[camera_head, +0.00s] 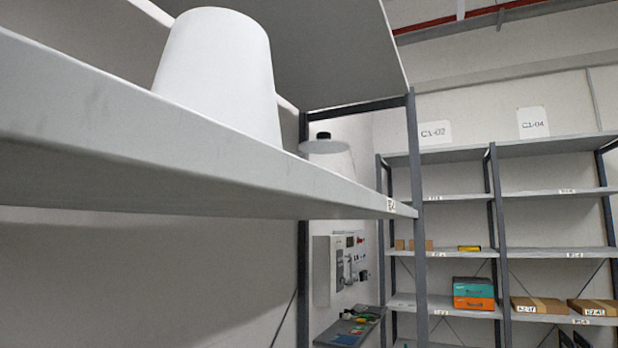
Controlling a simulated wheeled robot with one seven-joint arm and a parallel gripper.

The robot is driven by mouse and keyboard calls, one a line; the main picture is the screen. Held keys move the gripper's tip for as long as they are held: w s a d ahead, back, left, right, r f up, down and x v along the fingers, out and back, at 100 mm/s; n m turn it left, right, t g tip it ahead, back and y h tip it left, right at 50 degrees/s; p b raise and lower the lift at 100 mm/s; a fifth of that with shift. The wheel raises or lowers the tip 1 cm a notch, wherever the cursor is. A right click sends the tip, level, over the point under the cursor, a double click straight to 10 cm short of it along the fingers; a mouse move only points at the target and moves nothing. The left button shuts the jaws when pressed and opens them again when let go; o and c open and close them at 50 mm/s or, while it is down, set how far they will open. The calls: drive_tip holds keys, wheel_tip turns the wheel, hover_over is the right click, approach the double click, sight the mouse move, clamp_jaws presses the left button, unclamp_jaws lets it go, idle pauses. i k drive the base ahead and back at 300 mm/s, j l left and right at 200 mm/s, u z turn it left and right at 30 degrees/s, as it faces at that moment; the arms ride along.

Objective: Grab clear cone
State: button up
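A large white cone-like object (220,75) with a flat, narrower top stands upright on a grey shelf (150,140) at the upper left. Its surface looks opaque white, not clear. Its lower edge is partly hidden by the shelf's front edge. No plainly see-through cone can be made out. My gripper is not in this view, so its place relative to the object does not show.
A pale disc with a black top (324,146) shows beyond the shelf's end; what it is I cannot tell. A dark upright post (418,240) bounds that shelf. Farther shelving on the right holds a teal and orange box stack (473,293) and cardboard boxes (537,305).

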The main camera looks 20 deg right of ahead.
sight(337, 156)
drive_tip(key=i+l+u, duration=0.15)
drive_tip(key=l+u, duration=0.15)
drive_tip(key=i+l+u, duration=0.1)
drive_tip(key=l+u, duration=0.2)
drive_tip(key=i+l+u, duration=0.1)
drive_tip(key=l+u, duration=0.2)
